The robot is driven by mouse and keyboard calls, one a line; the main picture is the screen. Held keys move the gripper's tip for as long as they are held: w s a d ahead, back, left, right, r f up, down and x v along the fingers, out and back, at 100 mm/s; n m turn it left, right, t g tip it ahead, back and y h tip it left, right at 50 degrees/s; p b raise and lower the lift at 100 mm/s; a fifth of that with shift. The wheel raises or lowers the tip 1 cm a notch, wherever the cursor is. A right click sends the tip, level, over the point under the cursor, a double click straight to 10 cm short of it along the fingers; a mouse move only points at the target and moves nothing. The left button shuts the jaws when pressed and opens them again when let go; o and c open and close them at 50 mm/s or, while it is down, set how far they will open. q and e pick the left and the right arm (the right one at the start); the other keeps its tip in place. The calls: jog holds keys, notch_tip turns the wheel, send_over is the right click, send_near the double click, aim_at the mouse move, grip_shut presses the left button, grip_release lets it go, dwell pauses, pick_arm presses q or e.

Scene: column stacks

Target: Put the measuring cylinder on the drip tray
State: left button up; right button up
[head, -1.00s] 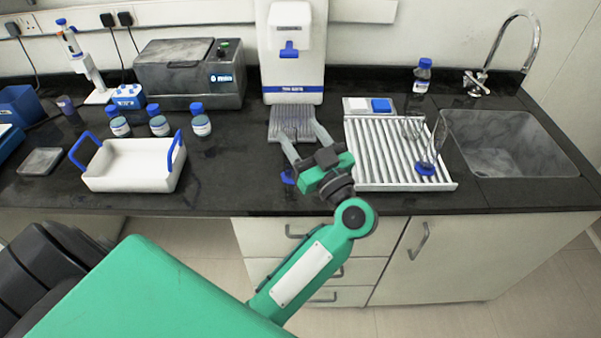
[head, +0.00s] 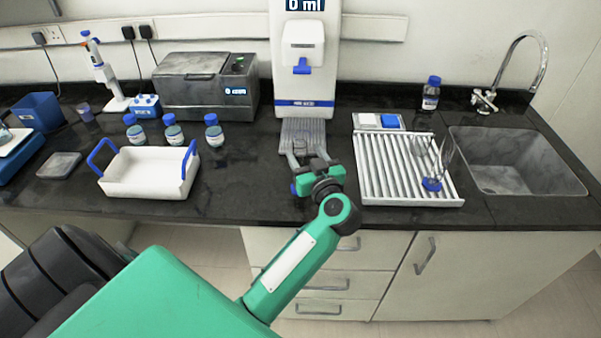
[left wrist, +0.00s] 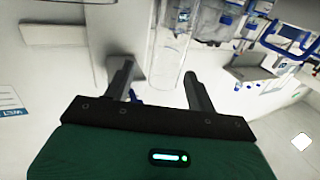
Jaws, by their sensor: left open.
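My left gripper (head: 306,163) is open over the counter, just in front of the drip tray (head: 302,138). The grey ribbed drip tray lies under the white dispenser and looks empty. In the left wrist view, a clear cylinder (left wrist: 172,45), apparently the measuring cylinder, shows beyond the gap between my open fingers (left wrist: 158,80). I cannot tell whether it touches a finger. In the head view, a small blue part (head: 294,188) shows beside the gripper, perhaps its foot; the rest is hidden or too clear to see. My right gripper is not in view.
The dispenser (head: 304,65) rises behind the tray. A white ribbed draining rack (head: 385,170) with blue-footed glassware (head: 432,184) stands to the right, then the sink (head: 515,160). A white carrier (head: 145,175) and several bottles stand left. The counter between carrier and gripper is clear.

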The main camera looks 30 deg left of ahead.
aim_at(298, 146)
pick_arm(q)
jog(key=x, duration=0.2)
jog(key=p+x, duration=0.1)
jog(key=x, duration=0.2)
jog(key=shift+s+a+f, duration=0.15)
jog(key=shift+s+a, duration=0.05)
jog(key=shift+a, duration=0.05)
jog(key=shift+d, duration=0.1)
grip_shut()
